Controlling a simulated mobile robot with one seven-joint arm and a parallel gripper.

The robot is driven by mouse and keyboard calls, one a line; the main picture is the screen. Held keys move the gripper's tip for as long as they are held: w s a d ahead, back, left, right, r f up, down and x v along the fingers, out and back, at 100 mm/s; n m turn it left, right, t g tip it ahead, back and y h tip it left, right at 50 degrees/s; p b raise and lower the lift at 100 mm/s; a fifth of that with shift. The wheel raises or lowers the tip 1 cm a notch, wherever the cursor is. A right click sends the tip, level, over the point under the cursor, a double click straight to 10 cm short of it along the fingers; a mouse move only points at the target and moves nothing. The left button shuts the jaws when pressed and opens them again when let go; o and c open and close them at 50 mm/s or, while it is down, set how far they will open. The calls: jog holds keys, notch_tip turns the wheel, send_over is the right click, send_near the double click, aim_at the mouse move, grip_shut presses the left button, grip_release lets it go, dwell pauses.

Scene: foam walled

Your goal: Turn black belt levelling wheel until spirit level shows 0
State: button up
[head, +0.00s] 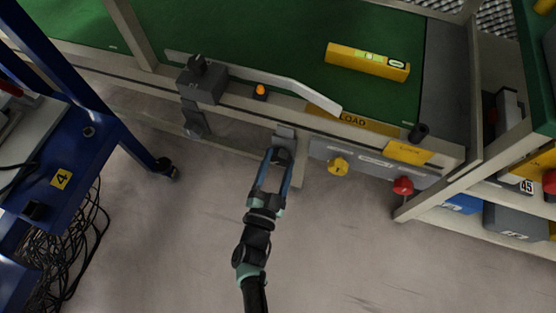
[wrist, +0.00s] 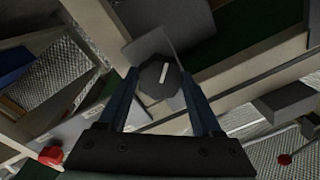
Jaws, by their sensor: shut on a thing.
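The black levelling wheel (wrist: 160,78) shows in the wrist view as a dark knob with a white mark on its face. It sits between the two fingers of my gripper (wrist: 160,88), which is shut on it. In the head view my gripper (head: 277,160) reaches the wheel (head: 281,155) below the front rail of the belt, and the fingers partly hide it. The yellow spirit level (head: 367,61) lies on the green belt (head: 270,35) at the upper right. Its vials are greenish, and the small round dial at its right end is too small to read.
A yellow knob (head: 338,165) and a red knob (head: 402,186) stick out of the frame right of my gripper. A grey guide bar (head: 290,85) runs along the belt's edge. A blue cart (head: 75,160) and loose cables (head: 75,240) are at the left. The floor below is clear.

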jog(key=shift+n, duration=1.2)
jog(key=shift+p, duration=0.3)
jog(key=o, duration=1.4)
jog(key=shift+c, duration=0.2)
jog(key=p+v, duration=0.3)
jog(key=v, duration=1)
jog(key=shift+d, duration=0.15)
